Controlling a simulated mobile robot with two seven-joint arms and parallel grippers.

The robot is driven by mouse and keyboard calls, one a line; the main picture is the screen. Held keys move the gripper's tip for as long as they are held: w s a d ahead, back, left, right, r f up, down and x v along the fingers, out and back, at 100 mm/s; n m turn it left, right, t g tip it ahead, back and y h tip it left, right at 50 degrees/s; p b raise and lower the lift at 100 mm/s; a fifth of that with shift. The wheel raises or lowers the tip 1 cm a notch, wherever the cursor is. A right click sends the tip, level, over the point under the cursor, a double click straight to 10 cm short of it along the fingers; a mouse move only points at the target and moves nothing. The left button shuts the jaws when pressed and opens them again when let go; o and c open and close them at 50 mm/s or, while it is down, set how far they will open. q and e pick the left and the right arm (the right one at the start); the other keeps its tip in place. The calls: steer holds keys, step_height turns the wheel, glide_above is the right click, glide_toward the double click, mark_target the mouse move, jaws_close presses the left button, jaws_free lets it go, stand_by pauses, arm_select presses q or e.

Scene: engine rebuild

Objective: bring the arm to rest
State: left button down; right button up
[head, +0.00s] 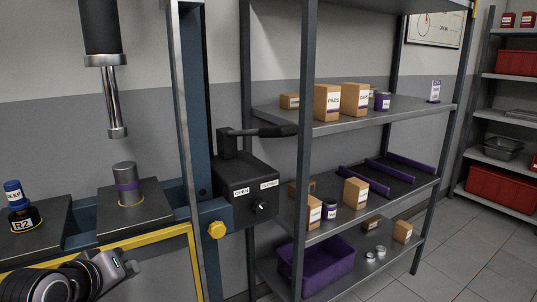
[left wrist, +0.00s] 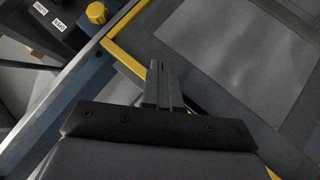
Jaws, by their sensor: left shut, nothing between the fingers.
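My left arm comes in at the lower left of the head view. Its gripper (head: 128,268) is in front of the yellow-edged press bench. In the left wrist view the fingers (left wrist: 161,85) are together, with nothing between them. Beyond them lie a yellow edge strip (left wrist: 125,64) and a flat grey panel (left wrist: 240,45). I cannot tell whether the fingers touch the strip. My right gripper is in neither view.
The press has a ram (head: 115,100) above a grey cylinder (head: 125,185) and a control box (head: 250,190) with a lever. A blue-topped part (head: 14,195) stands at the left. Shelves with boxes and a purple bin (head: 316,268) are at the right.

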arm_select(q)
steer(key=s+d+f+m+g+y, duration=0.15)
steer(key=s+f+m+g, duration=0.25)
steer(key=s+f, duration=0.75)
steer(key=s+d+f+m+g, duration=0.2)
steer(key=s+f+m+g, duration=0.4)
steer(key=s, duration=1)
steer(key=w+d+f+t+h+p, duration=0.2)
steer(key=w+f+t+p, duration=0.2)
steer(key=t, duration=0.5)
steer(key=shift+w+d+n+p, duration=0.3)
steer(key=shift+w+n+p, duration=0.1)
steer(key=shift+w+p, duration=0.8)
steer(key=shift+w+f+t, duration=0.15)
steer(key=shift+t, duration=0.15)
